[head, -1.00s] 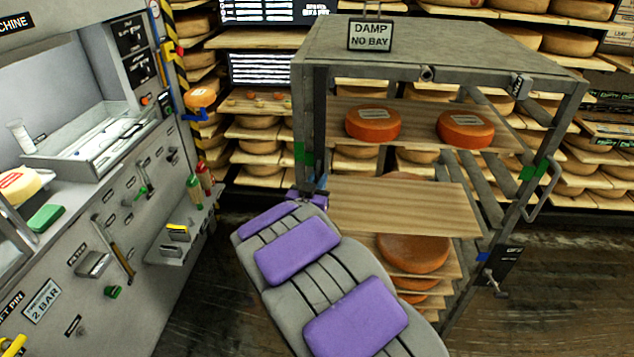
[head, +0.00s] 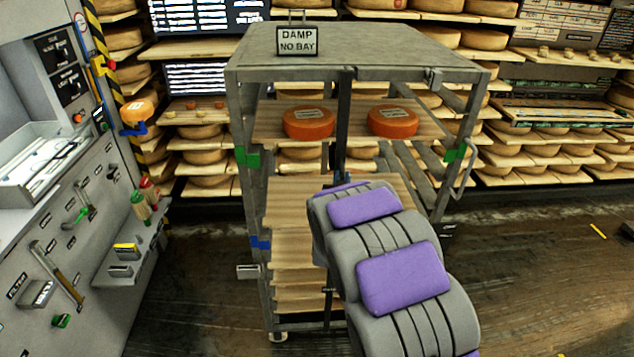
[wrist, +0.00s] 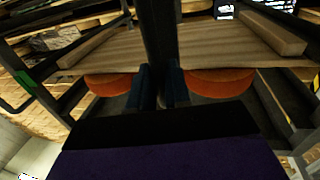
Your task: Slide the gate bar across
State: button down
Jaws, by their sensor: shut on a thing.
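The gate bar (head: 344,125) is a dark upright bar across the front of the grey rack (head: 260,73), near the middle of its opening. In the wrist view the bar (wrist: 158,35) rises between my two dark blue fingers. My gripper (wrist: 160,85) is shut on it. In the head view my gripper (head: 343,179) is at the bar below the upper shelf, partly hidden by my purple-padded arm. The arm also hides part of the bar's lower length.
Two orange cheese wheels (head: 309,122) (head: 393,121) sit on the upper shelf behind the bar. Wooden boards (head: 290,205) fill the lower levels. A "DAMP NO BAY" sign (head: 297,41) stands on top. A grey machine panel (head: 85,215) is at left.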

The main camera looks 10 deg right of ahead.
jog(key=d, duration=0.5)
jog(key=shift+s, duration=0.1)
jog(key=c, duration=1.3)
grip_release()
jog(key=shift+d, duration=0.55)
jog(key=shift+a, duration=0.5)
jog(key=shift+s, duration=0.1)
